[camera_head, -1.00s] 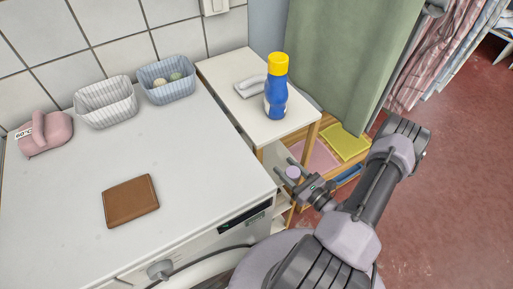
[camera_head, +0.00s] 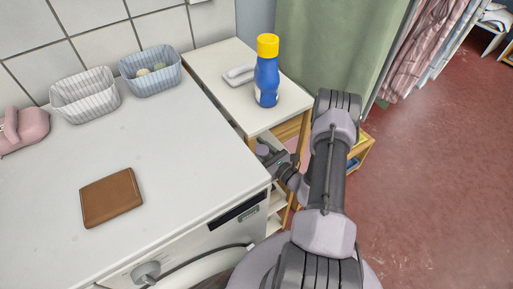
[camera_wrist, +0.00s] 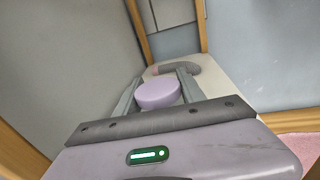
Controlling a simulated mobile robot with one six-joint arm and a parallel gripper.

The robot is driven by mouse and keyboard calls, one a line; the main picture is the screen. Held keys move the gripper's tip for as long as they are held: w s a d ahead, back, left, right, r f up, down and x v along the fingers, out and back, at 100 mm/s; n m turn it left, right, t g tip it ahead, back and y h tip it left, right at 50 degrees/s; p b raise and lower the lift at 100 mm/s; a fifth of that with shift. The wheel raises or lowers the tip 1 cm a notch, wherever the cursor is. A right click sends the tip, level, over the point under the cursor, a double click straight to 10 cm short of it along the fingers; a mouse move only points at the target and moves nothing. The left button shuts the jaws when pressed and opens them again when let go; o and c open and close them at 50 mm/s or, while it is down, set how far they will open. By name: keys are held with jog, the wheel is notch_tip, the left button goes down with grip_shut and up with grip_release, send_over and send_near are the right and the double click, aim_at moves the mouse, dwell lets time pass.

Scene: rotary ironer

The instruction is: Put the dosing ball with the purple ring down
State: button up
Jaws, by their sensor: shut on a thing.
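My gripper (camera_head: 266,150) is low beside the small white-topped table, between it and the white machine. In the wrist view my gripper (camera_wrist: 158,92) is shut on a round lilac thing (camera_wrist: 158,95), which I take to be the dosing ball; its ring cannot be told apart from its body. It also shows in the head view (camera_head: 262,148), small and partly covered by my gripper. Beyond it in the wrist view is a pale surface (camera_wrist: 216,90) with a grey, pink-tipped curved thing (camera_wrist: 180,68) on it. Whether the ball touches that surface I cannot tell.
The small table (camera_head: 215,69) carries a blue bottle with a yellow cap (camera_head: 266,72) and a white object (camera_head: 239,75). A brown wallet-like thing (camera_head: 112,198), a grey basket (camera_head: 84,97) and a blue basket (camera_head: 151,77) stand on the machine top (camera_head: 165,150). Wooden posts flank my gripper.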

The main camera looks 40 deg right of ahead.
jog(key=o, duration=1.4)
jog(key=shift+c, duration=0.2)
jog(key=shift+s+r, duration=0.15)
jog(key=s+p, duration=0.1)
jog(key=s, duration=0.2)
jog(key=s+p, duration=0.2)
jog(key=s, duration=0.2)
jog(key=s+d+p, duration=0.1)
jog(key=s, duration=0.3)
jog(key=shift+s+d, duration=0.1)
jog(key=shift+s, duration=0.3)
